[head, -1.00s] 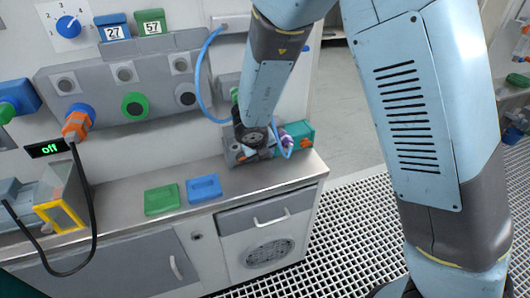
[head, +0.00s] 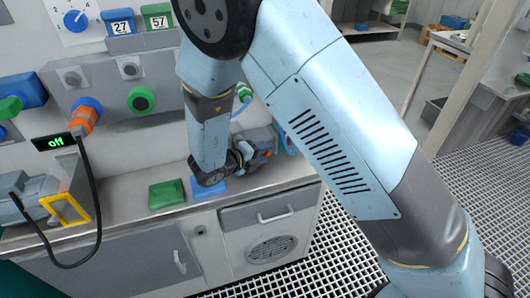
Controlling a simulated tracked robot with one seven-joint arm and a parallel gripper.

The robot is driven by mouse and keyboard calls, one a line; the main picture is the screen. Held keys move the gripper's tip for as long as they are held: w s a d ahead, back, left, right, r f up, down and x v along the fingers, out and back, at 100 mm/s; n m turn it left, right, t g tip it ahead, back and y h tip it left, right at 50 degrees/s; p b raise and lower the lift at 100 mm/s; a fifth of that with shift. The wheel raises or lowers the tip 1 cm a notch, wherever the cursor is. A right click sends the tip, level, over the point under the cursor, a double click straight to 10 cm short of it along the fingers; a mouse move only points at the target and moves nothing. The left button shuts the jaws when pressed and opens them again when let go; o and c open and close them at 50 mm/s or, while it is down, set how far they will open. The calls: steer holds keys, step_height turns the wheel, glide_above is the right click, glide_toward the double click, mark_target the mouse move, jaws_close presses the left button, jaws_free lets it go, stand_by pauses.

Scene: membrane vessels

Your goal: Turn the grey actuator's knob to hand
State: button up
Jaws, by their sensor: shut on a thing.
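The grey actuator (head: 262,138) sits at the right end of the bench, partly behind my arm, with its blue-purple and teal parts to the right. My gripper (head: 259,155) comes at it from the left, level and low over the bench. Its jaws are shut on what looks like the actuator's knob, which is small and mostly hidden by the gripper. The knob's pointer and any auto or hand marks cannot be read.
A green tray (head: 167,194) and a blue tray (head: 209,188) lie on the bench, the blue one under my wrist. The panel wall stands close behind.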

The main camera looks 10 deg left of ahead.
steer(key=shift+f+t+h, duration=0.2)
steer(key=shift+t+h, duration=0.2)
steer(key=shift+t, duration=0.1)
steer(key=o, duration=0.8)
steer(key=shift+r, duration=0.4)
steer(key=o, duration=0.3)
steer(key=r, duration=0.3)
steer(key=shift+s+d+r, duration=0.2)
steer(key=shift+s+d, duration=0.1)
steer(key=s+r, duration=0.1)
steer(key=s+d+r, duration=0.1)
steer(key=r, duration=0.1)
steer(key=s+d+r, duration=0.1)
steer(key=shift+s+d+r, duration=0.1)
steer(key=shift+r, duration=0.1)
steer(key=c, duration=0.3)
steer(key=s+d+r, duration=0.1)
steer(key=s, duration=0.1)
steer(key=s+d+r, duration=0.1)
steer(key=s+d, duration=0.1)
steer(key=s, duration=0.1)
steer(key=s+d+r, duration=0.2)
steer(key=shift+s+r, duration=0.1)
steer(key=shift+s, duration=0.3)
